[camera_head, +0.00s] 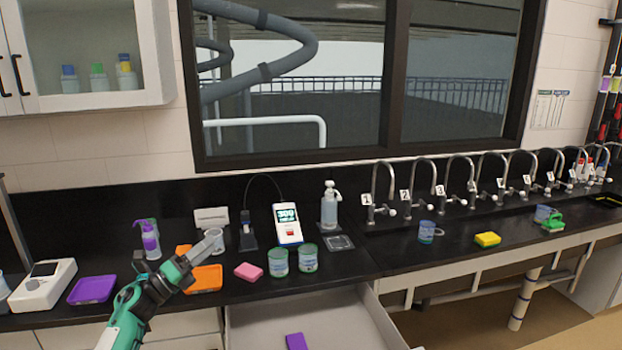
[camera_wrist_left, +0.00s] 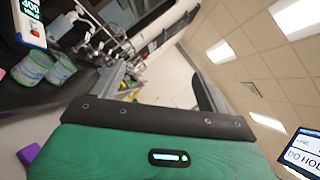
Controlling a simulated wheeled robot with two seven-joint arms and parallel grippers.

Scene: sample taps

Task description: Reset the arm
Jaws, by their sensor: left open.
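My left arm, green and black, comes in from the bottom left in the head view. Its gripper (camera_head: 204,246) is above the counter by the orange tray (camera_head: 208,287), pointing up and to the right. The gripper is open, and I see nothing held in it. A white cup (camera_head: 216,233) shows right at the fingertips; I cannot tell whether they touch it. The left wrist view is tilted and mostly shows my green housing and a dark bar, with ceiling and room beyond. My right arm and gripper are not in view.
An open drawer (camera_head: 300,325) holds a purple block (camera_head: 296,341). On the black counter stand two glass jars (camera_head: 278,262), a pink sponge (camera_head: 248,271), a meter (camera_head: 287,224), a pump bottle (camera_head: 330,206) and a purple tray (camera_head: 92,290). Several numbered taps (camera_head: 384,192) line the back right.

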